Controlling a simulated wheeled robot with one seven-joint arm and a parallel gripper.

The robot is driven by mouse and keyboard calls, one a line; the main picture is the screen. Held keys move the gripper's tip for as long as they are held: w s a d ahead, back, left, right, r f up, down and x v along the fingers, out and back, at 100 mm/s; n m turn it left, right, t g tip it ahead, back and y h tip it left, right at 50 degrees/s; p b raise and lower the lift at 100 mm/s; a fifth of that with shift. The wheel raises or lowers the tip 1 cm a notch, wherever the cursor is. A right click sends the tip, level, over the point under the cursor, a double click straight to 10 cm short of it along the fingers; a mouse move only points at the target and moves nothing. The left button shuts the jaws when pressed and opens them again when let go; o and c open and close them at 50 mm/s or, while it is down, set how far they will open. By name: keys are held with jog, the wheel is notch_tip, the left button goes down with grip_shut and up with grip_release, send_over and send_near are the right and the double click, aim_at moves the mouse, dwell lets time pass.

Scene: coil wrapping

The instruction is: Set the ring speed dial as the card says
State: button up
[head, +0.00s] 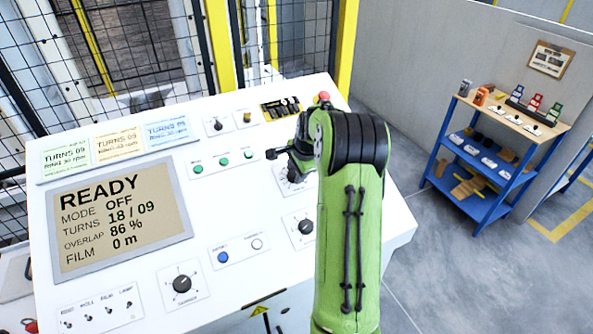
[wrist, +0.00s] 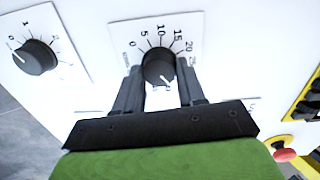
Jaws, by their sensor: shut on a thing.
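The dial (wrist: 160,66) in the wrist view is a black round knob on a white plate, with a printed scale reading 0, 5, 10, 15, 20 and further marks partly hidden by a finger. Its white pointer mark faces my gripper's side. My gripper (wrist: 157,84) is shut on this knob, one finger on each side. In the head view the dial's plate (head: 288,187) is partly hidden by my gripper (head: 288,158). Three cards, green (head: 65,155), cream (head: 118,143) and blue (head: 167,131), each read TURNS 09; their smaller lines are hard to read.
A screen (head: 120,215) reads READY, MODE OFF, TURNS 18 / 09. Another knob (wrist: 36,57) sits beside the held one. A red stop button (wrist: 285,154) is at the right in the wrist view. Other knobs, buttons and switches share the panel. A blue shelf (head: 480,185) stands right.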

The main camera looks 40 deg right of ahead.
jog(key=o, duration=1.1)
jog(key=shift+c, duration=0.2)
jog(key=v, duration=1.5)
jog(key=shift+s+r, duration=0.15)
jog(key=shift+r, duration=0.2)
